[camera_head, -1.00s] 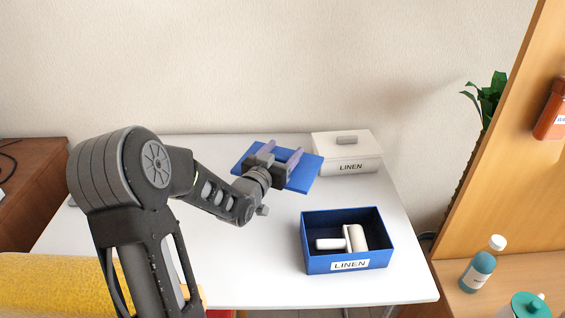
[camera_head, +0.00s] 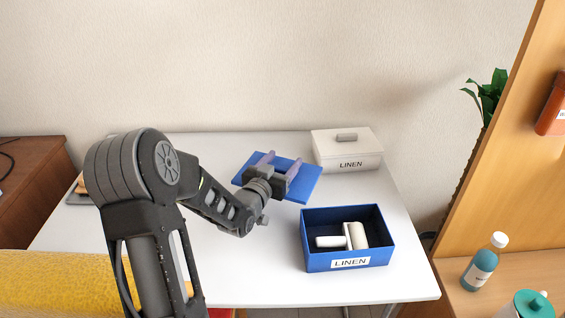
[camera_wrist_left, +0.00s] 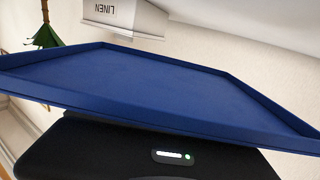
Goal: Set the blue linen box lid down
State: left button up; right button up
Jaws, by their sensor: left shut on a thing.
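The blue linen box lid (camera_head: 305,184) is held by my left gripper (camera_head: 280,168), above the white table behind the blue box. My left gripper is shut on the lid, and its grip point is partly hidden by the wrist. In the left wrist view the lid (camera_wrist_left: 150,82) spans the picture, tilted, with its raised rim showing. The open blue linen box (camera_head: 312,256) stands on the table in front of the lid, with a white roller-like item (camera_head: 354,236) inside. My right gripper is not in view.
A white lidded linen box (camera_head: 348,153) stands at the back right of the white table (camera_head: 260,270); it also shows in the left wrist view (camera_wrist_left: 125,15). The table left of the blue box is clear. A wooden shelf with a blue bottle (camera_head: 482,266) is at right.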

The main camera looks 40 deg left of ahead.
pick_arm(q)
jog(key=shift+f, duration=0.2)
jog(key=o, duration=1.4)
jog(key=shift+r, duration=0.1)
jog(key=shift+r, duration=0.2)
jog(key=shift+r+p, duration=0.7)
jog(key=shift+p, duration=0.4)
jog(key=shift+s+f+b, duration=0.4)
jog(key=shift+s+b, duration=0.15)
jog(key=shift+s, duration=0.25)
jog(key=v, duration=0.6)
jog(key=shift+d+r, duration=0.1)
